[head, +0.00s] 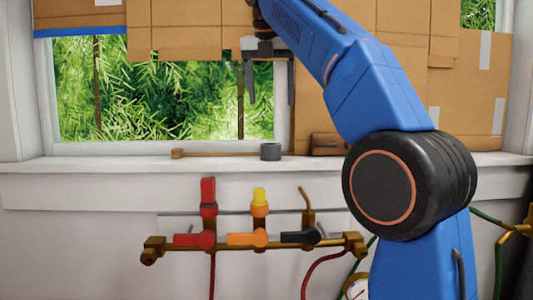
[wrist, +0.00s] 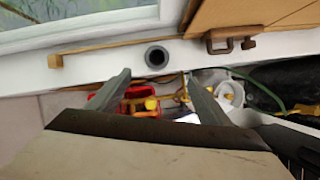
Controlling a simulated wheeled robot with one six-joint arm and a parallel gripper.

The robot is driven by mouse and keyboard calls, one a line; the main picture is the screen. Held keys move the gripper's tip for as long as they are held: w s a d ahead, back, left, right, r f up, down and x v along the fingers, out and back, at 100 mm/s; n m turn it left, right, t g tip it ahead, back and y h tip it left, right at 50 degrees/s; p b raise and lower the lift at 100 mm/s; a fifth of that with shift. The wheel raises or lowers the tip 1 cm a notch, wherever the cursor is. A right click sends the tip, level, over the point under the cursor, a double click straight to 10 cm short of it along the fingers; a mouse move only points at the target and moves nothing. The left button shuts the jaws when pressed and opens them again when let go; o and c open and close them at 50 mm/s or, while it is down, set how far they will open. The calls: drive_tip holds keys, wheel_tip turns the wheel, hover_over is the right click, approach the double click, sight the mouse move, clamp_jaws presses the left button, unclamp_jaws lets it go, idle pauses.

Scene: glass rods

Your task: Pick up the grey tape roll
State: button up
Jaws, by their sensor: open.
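The grey tape roll (head: 270,151) rests on the white window sill (head: 80,165), a small dark grey cylinder with its round opening facing up. In the wrist view the tape roll (wrist: 157,57) shows as a dark ring just beyond my fingertips, centred between them. My gripper (head: 270,98) is open and empty, fingers pointing down, above the roll in the head view. In the wrist view my gripper (wrist: 157,78) shows two spread grey fingers, apart from the roll.
A thin wooden stick with a block end (head: 177,153) lies on the sill left of the roll. A brown metal latch (wrist: 232,42) is to its right, by cardboard (head: 190,30) over the window. Pipes with red, orange and black valve handles (head: 255,238) are below the sill.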

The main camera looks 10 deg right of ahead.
sight(271, 144)
drive_tip(key=shift+n, duration=0.5)
drive_tip(key=x, duration=1.7)
drive_tip(key=shift+w+a+r, duration=0.15)
drive_tip(key=shift+w+a, duration=0.15)
drive_tip(key=shift+a, duration=0.05)
drive_tip(key=c, duration=1.2)
